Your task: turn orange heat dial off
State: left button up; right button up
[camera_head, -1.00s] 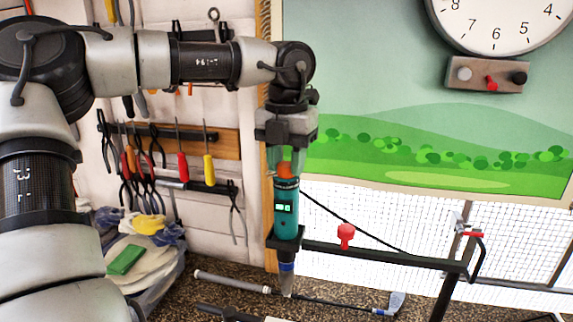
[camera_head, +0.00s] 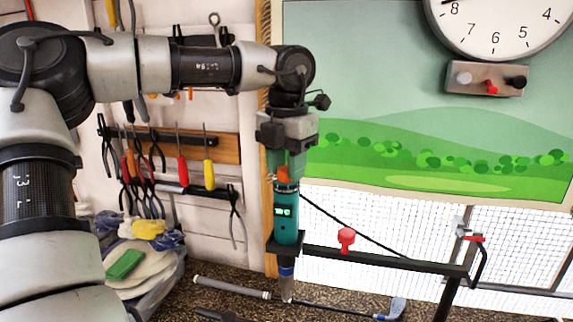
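The orange heat dial (camera_head: 283,174) is at the top of a teal heat tool (camera_head: 286,232) with a small lit display. The tool stands upright in a black holder with its nozzle pointing down. My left gripper (camera_head: 286,170) comes from above, pointing down, with its green fingers around the dial. The fingers look shut on it and hide part of it. The display's digits are too small to read. My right gripper is not in view.
A black bar (camera_head: 385,259) with a red knob (camera_head: 346,240) runs right from the holder. A golf club (camera_head: 235,286) lies on the speckled surface below. Pliers and screwdrivers (camera_head: 182,172) hang on the left wall. A clamp with a red handle (camera_head: 472,238) is at the right.

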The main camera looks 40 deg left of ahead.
aim_at(286, 168)
pick_arm(q)
jog(key=o, duration=0.4)
jog(key=shift+r+b, duration=0.3)
jog(key=shift+r, duration=0.35)
notch_tip(286, 168, up, 10)
jog(key=shift+f+b, duration=0.15)
jog(key=shift+b, duration=0.65)
